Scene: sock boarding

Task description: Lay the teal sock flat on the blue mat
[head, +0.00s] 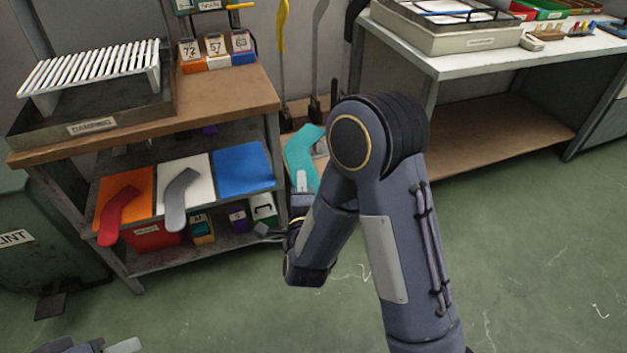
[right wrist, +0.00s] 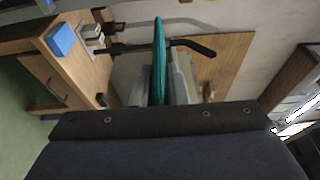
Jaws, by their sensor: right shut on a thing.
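The teal sock (head: 303,152) is in my right gripper (head: 301,182), which is shut on its lower end. The sock stands up out of the jaws, to the right of the shelf unit. In the right wrist view the sock (right wrist: 159,58) shows edge-on as a thin teal strip. The blue mat (head: 243,170) lies bare on the middle shelf, left of the sock and apart from it. Part of my left gripper (head: 122,346) shows at the bottom left edge; its jaws are mostly cut off.
A red sock (head: 117,213) lies on an orange mat (head: 135,184) and a grey sock (head: 179,194) on a white mat (head: 200,163), both beside the blue mat. The wooden top (head: 225,97) overhangs this shelf. Small boxes stand on the shelf below. A white table (head: 480,62) is at right.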

